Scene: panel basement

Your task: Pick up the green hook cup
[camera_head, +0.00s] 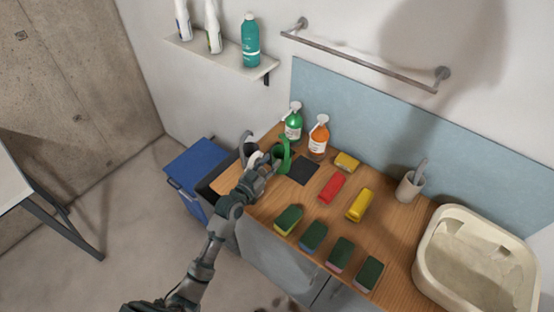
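The green hook cup (286,154) stands on the wooden counter (260,209), near its left end. My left arm reaches up from the bottom, and my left gripper (266,165) is right at the cup's near left side. The gripper overlaps the cup in the picture, and its fingers are too small to tell whether they are open, shut or touching it. A white cup-like thing with a dark inside (249,147) is just left of the green cup, partly hidden by the gripper. My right gripper is not in view.
A green bottle (293,125) and an orange bottle (318,139) stand behind the cup. A dark square (304,170) lies to its right. Red and yellow items and several sponges (313,236) lie farther right, before a sink (432,270). A blue bin (195,166) stands left.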

